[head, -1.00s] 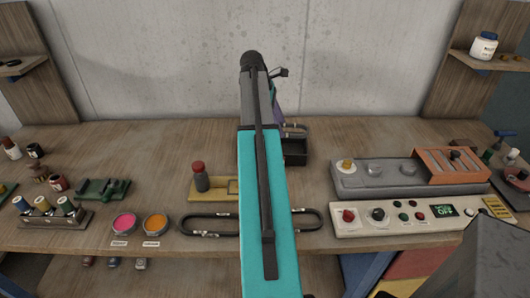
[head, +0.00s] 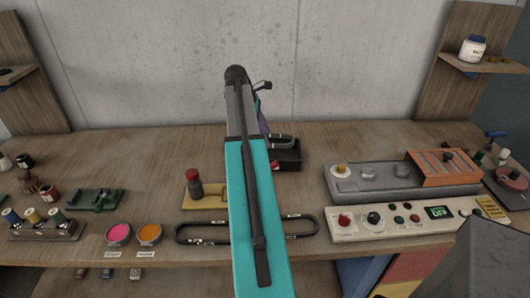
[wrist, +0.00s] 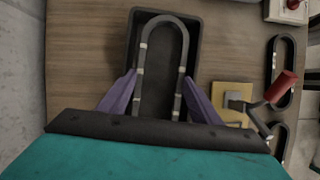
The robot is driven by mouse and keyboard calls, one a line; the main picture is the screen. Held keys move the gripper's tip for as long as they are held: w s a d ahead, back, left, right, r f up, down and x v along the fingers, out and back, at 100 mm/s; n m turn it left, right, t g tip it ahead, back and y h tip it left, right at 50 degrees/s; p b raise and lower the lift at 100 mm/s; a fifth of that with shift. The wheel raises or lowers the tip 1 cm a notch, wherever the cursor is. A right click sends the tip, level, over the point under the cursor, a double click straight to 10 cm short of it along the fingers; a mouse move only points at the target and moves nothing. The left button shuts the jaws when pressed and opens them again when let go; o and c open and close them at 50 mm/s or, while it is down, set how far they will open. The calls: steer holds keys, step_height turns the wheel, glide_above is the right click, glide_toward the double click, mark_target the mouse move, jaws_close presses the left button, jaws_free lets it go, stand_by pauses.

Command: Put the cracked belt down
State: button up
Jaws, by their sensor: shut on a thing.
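The held belt is a dark loop with pale bands (wrist: 183,42), taken to be the cracked belt. My gripper (wrist: 160,78) has its purple fingers on both sides of the loop and is shut on it. The belt lies over the black tray (wrist: 134,30) in the wrist view; I cannot tell if it touches the tray floor.
A similar belt (head: 205,237) lies on the bench (head: 150,150) in front, partly behind my arm. A yellow plate (head: 192,204) with a red-capped post (head: 194,180) is left of my arm. A control panel (head: 400,222) and grey unit (head: 375,188) stand right. Dye pots (head: 118,234) are left.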

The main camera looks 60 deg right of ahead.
steer(key=shift+f+p, duration=0.35)
steer(key=shift+f, duration=1.7)
steer(key=shift+f+p, duration=0.45)
steer(key=shift+f, duration=1.45)
steer(key=shift+f, duration=0.1)
steer(key=o, duration=0.8)
steer(key=shift+b+v, duration=1.45)
steer(key=shift+v, duration=4.7)
